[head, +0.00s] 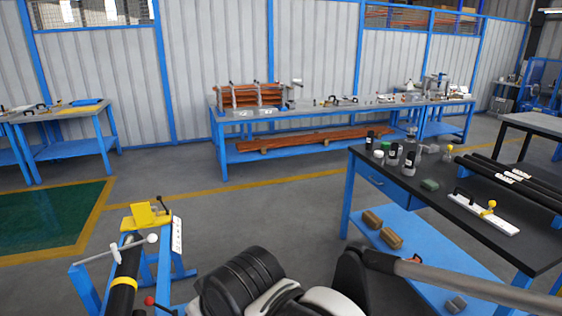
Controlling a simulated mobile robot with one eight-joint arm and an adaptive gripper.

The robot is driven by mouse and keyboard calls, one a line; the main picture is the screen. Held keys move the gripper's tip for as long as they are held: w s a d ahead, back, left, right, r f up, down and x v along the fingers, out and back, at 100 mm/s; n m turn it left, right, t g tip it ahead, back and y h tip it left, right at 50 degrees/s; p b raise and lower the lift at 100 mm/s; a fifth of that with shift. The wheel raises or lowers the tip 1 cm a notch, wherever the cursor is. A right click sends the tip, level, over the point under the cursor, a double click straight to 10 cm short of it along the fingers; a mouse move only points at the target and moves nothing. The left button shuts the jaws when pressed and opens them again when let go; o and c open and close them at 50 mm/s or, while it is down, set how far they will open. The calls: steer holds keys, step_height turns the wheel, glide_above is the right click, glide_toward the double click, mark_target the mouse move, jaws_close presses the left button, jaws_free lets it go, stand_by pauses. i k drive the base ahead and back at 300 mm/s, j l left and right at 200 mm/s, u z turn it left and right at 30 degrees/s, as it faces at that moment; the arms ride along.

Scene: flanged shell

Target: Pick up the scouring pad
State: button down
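A small dark green block that looks like the scouring pad (429,185) lies flat on the black top of the blue-framed workbench (480,222) at the right. It lies apart from the bottles and from the white bar on the same top. Parts of my arm show at the bottom of the view, in front of the bench. My gripper is not in view, so I cannot see its fingers or whether they hold anything.
Several small bottles (409,163) stand behind and left of the pad. A white bar with a yellow knob (484,213) and long black rods (510,175) lie to its right. A blue stand with a yellow clamp (146,216) is at the lower left. Open floor lies between.

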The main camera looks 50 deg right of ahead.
mark_target(431, 185)
steer(key=z, duration=2.55)
steer(key=i, duration=0.65)
steer(key=i+j+z, duration=0.1)
steer(key=i, duration=0.55)
steer(key=i+j, duration=0.15)
steer(key=i, duration=0.55)
steer(key=i+j, duration=0.1)
steer(key=i, duration=0.55)
steer(key=l+z, duration=0.05)
